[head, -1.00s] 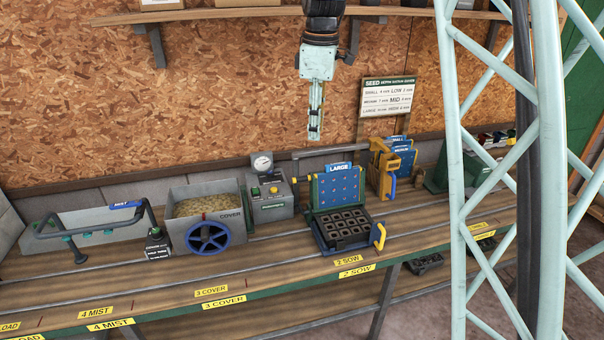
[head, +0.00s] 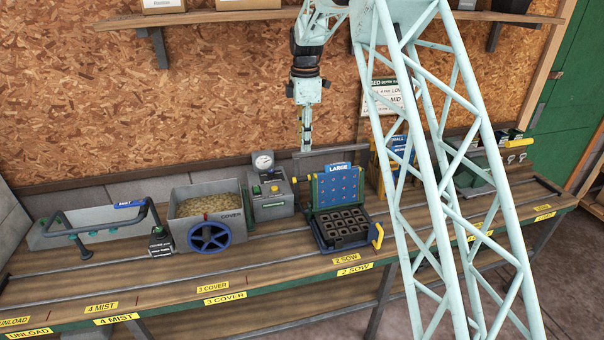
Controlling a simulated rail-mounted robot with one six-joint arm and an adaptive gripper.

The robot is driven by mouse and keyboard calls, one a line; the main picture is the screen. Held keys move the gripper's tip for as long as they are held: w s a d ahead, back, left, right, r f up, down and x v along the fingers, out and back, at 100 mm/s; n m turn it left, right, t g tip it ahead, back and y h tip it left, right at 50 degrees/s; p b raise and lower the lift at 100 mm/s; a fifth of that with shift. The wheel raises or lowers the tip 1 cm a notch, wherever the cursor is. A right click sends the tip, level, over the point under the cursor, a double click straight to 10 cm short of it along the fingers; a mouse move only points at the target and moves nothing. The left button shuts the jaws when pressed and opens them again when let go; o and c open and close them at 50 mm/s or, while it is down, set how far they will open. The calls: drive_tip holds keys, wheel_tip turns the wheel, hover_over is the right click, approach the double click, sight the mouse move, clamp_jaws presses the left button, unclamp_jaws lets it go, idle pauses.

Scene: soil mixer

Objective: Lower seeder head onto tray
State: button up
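The seeder head (head: 338,187) is a blue plate with red dots under a LARGE label. It stands upright in a dark green frame at the 2 SOW station. The black cell tray (head: 346,228) lies flat in front of it, its cells uncovered. A yellow handle (head: 377,236) is at the station's right front corner. My gripper (head: 305,145) points down, up and left of the seeder head in the picture, apart from it. Nothing shows in it. It is small and edge-on, so I cannot tell whether its fingers are open.
Left of the seeder are a grey control box (head: 271,199) with gauge and yellow knob, the COVER hopper (head: 208,205) with a blue wheel, and the MIST frame (head: 90,228). My lattice column hides part of the right side, including another blue-and-yellow seeder (head: 380,165). The front bench strip is clear.

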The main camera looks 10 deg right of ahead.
drive_tip(key=w+f+n, duration=0.1)
drive_tip(key=w+f, duration=0.1)
drive_tip(key=shift+f, duration=0.3)
drive_tip(key=shift+f, duration=0.2)
drive_tip(key=shift+w+f+p, duration=0.2)
drive_tip(key=shift+f+p, duration=0.75)
drive_tip(key=shift+f, duration=5.75)
drive_tip(key=shift+c, duration=0.2)
clamp_jaws()
